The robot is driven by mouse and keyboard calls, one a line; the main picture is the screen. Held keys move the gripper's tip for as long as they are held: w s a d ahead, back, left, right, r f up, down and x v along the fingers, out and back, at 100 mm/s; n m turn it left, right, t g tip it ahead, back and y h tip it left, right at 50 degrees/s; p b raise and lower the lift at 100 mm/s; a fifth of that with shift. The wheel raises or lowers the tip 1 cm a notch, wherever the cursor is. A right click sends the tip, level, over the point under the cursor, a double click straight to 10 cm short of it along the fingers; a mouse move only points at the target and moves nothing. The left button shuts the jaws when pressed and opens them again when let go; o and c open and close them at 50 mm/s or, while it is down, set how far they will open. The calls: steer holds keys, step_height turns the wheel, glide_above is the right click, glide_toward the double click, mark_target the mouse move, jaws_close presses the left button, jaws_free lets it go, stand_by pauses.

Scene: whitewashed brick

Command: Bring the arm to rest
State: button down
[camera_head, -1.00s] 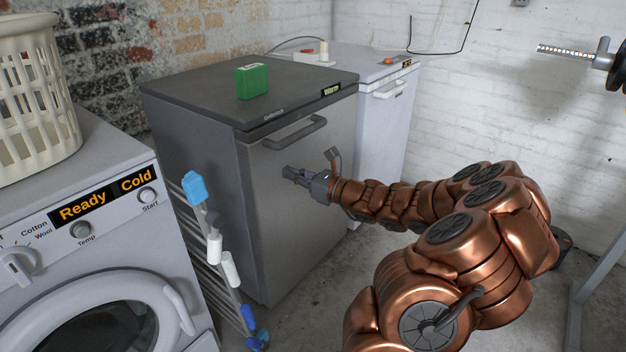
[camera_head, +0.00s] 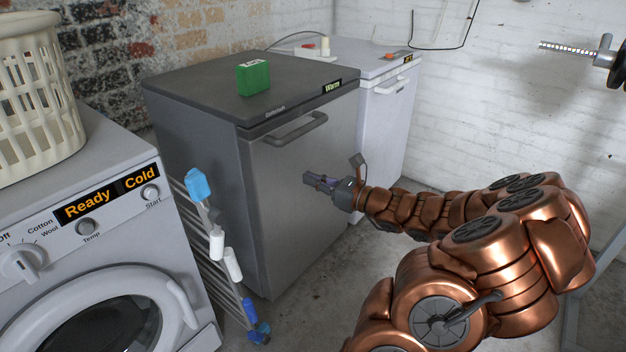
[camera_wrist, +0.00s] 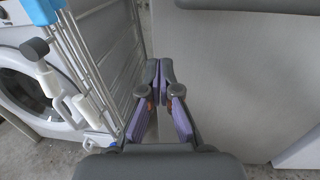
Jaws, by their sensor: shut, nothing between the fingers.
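My gripper (camera_head: 318,183) is at the end of my copper-coloured arm, in front of the dark grey chest freezer (camera_head: 310,200). It is shut and empty, with its fingertips pointing left. In the wrist view my gripper (camera_wrist: 158,72) shows its two fingers together at the tips, with purple pads. The freezer front (camera_wrist: 225,90) fills the right of the wrist view. The freezer lid is down, and the gripper is below and to the right of its handle (camera_head: 292,130). I cannot tell the exact gap between fingertips and freezer front.
A green box (camera_head: 253,78) stands on the freezer lid. A folded drying rack (camera_head: 215,245) leans between the freezer and the washing machine (camera_head: 95,240). A white freezer (camera_head: 385,115) stands behind. A laundry basket (camera_head: 35,95) is at far left. A barbell (camera_head: 600,58) juts in at upper right.

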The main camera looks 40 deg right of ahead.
steer(key=a+r+n+g+y+p, duration=0.3)
steer(key=a+r+n+p, duration=0.15)
steer(key=a, duration=0.45)
steer(key=a+r+n+g+y+p, duration=0.25)
steer(key=a+r+n, duration=0.25)
steer(key=a, duration=0.4)
steer(key=s+a+r+n+g+y+p, duration=0.1)
steer(key=s+a+r+n+g+p, duration=0.3)
steer(key=a, duration=0.3)
steer(key=s+a+r+n+g+p, duration=0.1)
steer(key=s+a+n+g+p, duration=0.3)
steer(key=a, duration=0.4)
steer(key=s+a+r+n+g+h+p, duration=0.2)
steer(key=s+n+p, duration=0.1)
steer(key=s+n, duration=0.15)
steer(key=s+a+r+n+g+h+p, duration=0.2)
steer(key=s+n+g+p, duration=0.15)
steer(key=s, duration=0.25)
steer(key=s+d+r+n+h+p, duration=0.7)
steer(key=s+d+r+p, duration=0.1)
steer(key=s+r+p, duration=0.1)
steer(key=shift+s+d+h, duration=0.3)
steer(key=shift+s+h, duration=0.05)
steer(key=shift+s, duration=0.25)
